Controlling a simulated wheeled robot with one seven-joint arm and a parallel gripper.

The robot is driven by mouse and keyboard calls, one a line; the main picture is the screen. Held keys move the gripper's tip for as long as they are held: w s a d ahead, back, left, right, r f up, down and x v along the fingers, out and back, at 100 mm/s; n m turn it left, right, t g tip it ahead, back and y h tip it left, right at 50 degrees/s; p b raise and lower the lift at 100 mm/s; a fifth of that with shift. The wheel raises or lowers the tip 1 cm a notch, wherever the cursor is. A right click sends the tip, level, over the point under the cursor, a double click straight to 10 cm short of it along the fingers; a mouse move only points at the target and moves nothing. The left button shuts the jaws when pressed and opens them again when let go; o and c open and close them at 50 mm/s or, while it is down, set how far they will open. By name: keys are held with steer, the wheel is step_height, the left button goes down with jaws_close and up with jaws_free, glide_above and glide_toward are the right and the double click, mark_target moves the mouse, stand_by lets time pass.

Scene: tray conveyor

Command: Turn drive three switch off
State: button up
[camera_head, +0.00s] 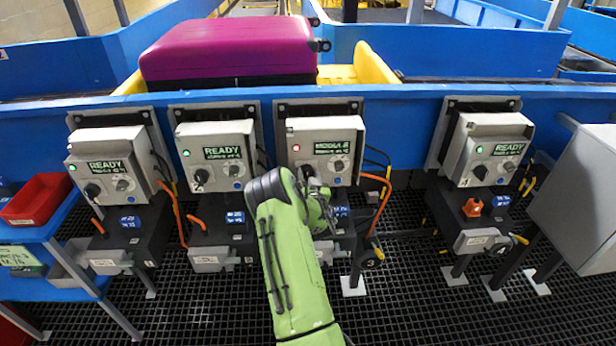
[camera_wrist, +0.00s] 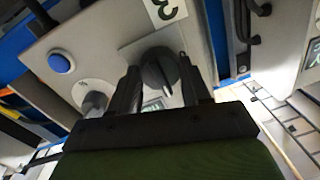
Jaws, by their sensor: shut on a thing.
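The drive three control box (camera_head: 323,147) is the third grey box from the left in the head view. Its lamp is red, while its display text is hard to read. In the head view my gripper (camera_head: 312,184) is at the lower left of the box and hides the switch.
Neighbouring boxes read READY with green lamps: two to the left (camera_head: 110,165) (camera_head: 217,155) and one to the right (camera_head: 488,150). A purple suitcase (camera_head: 230,48) lies on the conveyor behind. A red bin (camera_head: 36,199) is at left, a grey cabinet (camera_head: 580,200) at right.

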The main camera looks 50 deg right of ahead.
steer(key=n, duration=0.4)
steer(key=shift+a, duration=0.1)
steer(key=n, duration=0.4)
steer(key=shift+w+n+g+b, duration=0.1)
steer(key=shift+n+g+b, duration=0.25)
steer(key=shift+n+g, duration=0.05)
steer(key=n, duration=0.4)
steer(key=shift+w+a+n+g, duration=0.1)
steer(key=shift+n+g, duration=0.3)
steer(key=shift+n, duration=1.7)
steer(key=o, duration=1.1)
steer(key=shift+c, duration=0.2)
steer(key=b+v, duration=0.6)
steer(key=v, duration=0.9)
steer(key=shift+s+a+b, duration=0.3)
steer(key=shift+a+b, duration=0.05)
steer(key=shift+b, duration=0.05)
